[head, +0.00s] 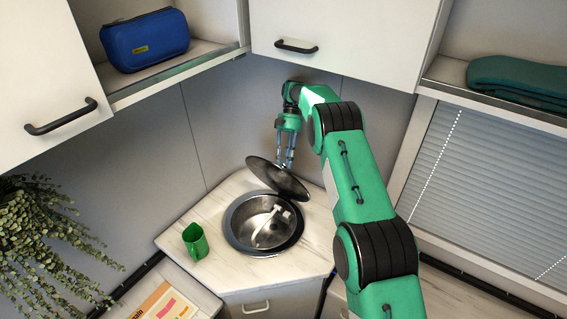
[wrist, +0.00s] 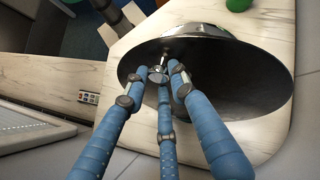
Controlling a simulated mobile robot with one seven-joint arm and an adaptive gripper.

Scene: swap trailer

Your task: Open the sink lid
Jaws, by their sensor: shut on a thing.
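The sink lid (head: 278,181) is a dark round metal disc. In the head view it stands tilted above the back of the round steel sink (head: 232,222), and the front of the basin is uncovered. A pale tap lies inside the basin. My gripper (head: 287,163) is at the upper side of the lid. In the wrist view the lid (wrist: 240,78) fills the right side, and the blue fingers of my gripper (wrist: 158,82) are closed around a small metal knob (wrist: 158,73) at the lid. The exact finger contact is partly hidden.
A green cup (head: 195,241) stands on the pale counter (head: 188,219) left of the sink. A leafy plant (head: 45,235) hangs at the left. Cabinets and a shelf with a blue case (head: 146,41) are above. A window blind (head: 485,170) is at the right.

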